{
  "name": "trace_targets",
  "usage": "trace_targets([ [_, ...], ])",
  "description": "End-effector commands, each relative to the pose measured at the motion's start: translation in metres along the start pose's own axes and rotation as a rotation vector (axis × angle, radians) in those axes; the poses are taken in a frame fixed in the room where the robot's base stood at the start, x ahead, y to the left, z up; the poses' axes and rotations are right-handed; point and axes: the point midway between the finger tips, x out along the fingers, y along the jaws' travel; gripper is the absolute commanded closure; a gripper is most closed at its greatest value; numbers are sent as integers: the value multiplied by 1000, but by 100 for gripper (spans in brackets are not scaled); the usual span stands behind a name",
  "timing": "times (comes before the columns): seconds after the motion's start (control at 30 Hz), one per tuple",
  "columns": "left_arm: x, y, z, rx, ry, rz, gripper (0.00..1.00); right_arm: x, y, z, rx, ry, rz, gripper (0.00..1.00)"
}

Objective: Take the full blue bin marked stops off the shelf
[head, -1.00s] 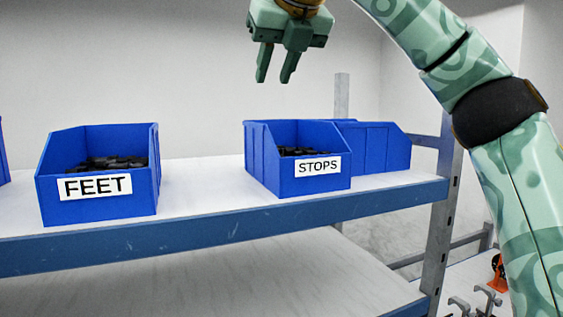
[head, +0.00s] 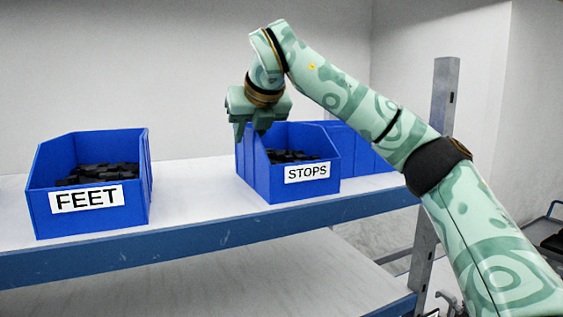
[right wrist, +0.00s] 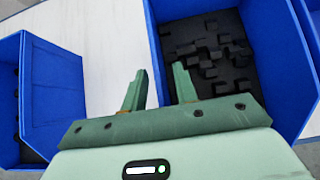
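The blue bin marked STOPS (head: 262,182) stands upright on the shelf, with dark blocks (head: 290,156) inside. It also shows in the right wrist view (right wrist: 266,55), filled with black pieces (right wrist: 212,50). My right gripper (head: 250,136) is open, pointing down at the top of the bin's left side wall. In the right wrist view its fingers (right wrist: 158,84) are apart, and that wall's edge runs between them in the picture. I cannot tell whether they touch it. My left gripper is not in view.
A blue bin marked FEET (head: 90,222) with dark pieces stands to the left on the white shelf (head: 190,190). Another blue bin (head: 362,146) stands close behind the STOPS bin at right, partly hidden by my arm. A grey post (head: 443,90) rises at the shelf's right end.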

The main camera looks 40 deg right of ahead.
Motion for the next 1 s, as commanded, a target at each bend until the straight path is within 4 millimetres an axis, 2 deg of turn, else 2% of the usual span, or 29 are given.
trace_targets([
  [0.1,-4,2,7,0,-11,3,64,10,0,0,2,1,0,71],
  [0.3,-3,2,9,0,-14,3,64,11,0,0,2,0,0,71],
  [0.33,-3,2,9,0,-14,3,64,11,0,0,2,0,0,76],
  [0.4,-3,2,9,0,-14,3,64,10,0,0,2,0,0,96],
  [0.43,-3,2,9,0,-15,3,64,10,0,0,2,0,0,100],
  [1.0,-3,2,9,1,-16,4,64,10,0,0,1,0,0,100],
])
